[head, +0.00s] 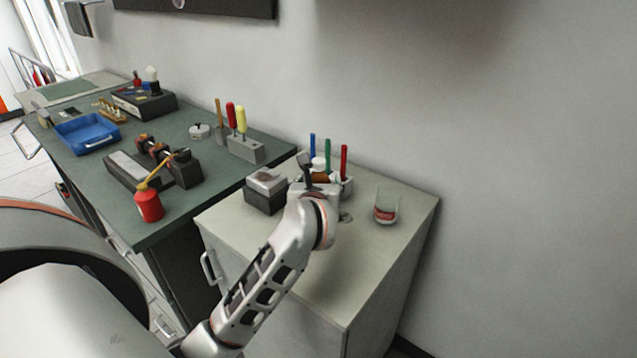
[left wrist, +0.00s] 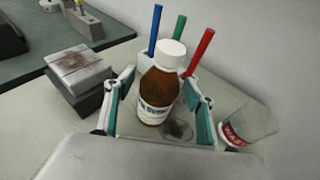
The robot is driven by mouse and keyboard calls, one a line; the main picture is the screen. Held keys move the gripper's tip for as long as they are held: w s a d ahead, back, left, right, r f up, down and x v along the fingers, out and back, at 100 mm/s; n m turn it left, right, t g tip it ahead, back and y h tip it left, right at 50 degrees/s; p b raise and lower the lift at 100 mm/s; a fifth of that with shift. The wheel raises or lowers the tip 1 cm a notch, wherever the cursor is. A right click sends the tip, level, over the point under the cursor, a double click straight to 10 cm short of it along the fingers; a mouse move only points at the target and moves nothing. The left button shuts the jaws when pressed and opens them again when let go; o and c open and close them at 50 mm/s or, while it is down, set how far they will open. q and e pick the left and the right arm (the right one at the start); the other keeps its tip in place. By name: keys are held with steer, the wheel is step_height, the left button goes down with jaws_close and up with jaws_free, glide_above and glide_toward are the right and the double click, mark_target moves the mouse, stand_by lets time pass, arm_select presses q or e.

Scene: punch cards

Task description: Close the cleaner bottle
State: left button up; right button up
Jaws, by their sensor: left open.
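The cleaner bottle (left wrist: 157,92) is brown with a white and blue label and stands upright on the light cabinet top. A white cap (left wrist: 171,54) sits on its neck; I cannot tell whether it is screwed tight. In the head view the cap (head: 319,163) shows above my gripper, and the brown body is mostly hidden. My left gripper (left wrist: 158,92) is open, with one finger on each side of the bottle. The fingers look apart from the glass. My right gripper is not in view.
A clear cup with a red label (head: 386,208) stands right of the gripper. A small grey box (head: 265,191) stands to the left. Blue, green and red pens (head: 343,160) stand in a holder behind. A small dark round patch (left wrist: 178,130) lies before the bottle.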

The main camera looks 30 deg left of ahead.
arm_select(q)
steer(key=v, duration=1.2)
stand_by(0.3)
